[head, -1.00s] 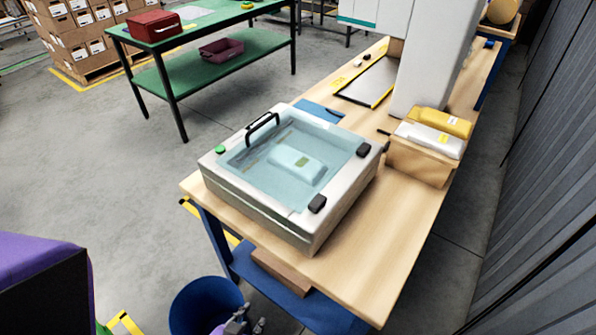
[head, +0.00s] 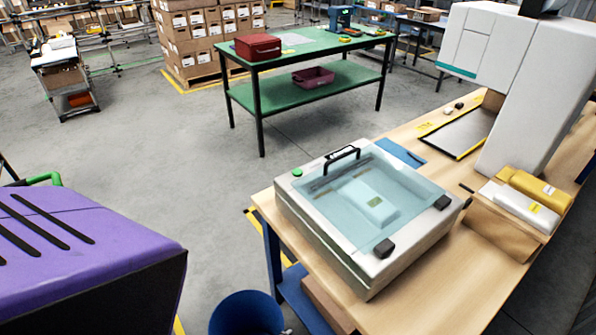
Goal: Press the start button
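A green round button (head: 297,172) sits on the back left corner of a pale box-shaped machine (head: 345,262) on the wooden bench. The machine has a clear bluish lid (head: 340,217) with a black handle (head: 342,158), and the lid looks closed. A pale package (head: 367,203) with a small green label shows through the lid. Nothing touches the button. Only a tiny grey sliver shows at the bottom edge below the bench; I cannot tell what it is. Neither gripper can be made out.
A carton (head: 497,229) with white and yellow packs stands right of the machine on the bench (head: 490,275). A blue bin (head: 246,315) is on the floor below. A purple-topped object (head: 85,240) fills the lower left.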

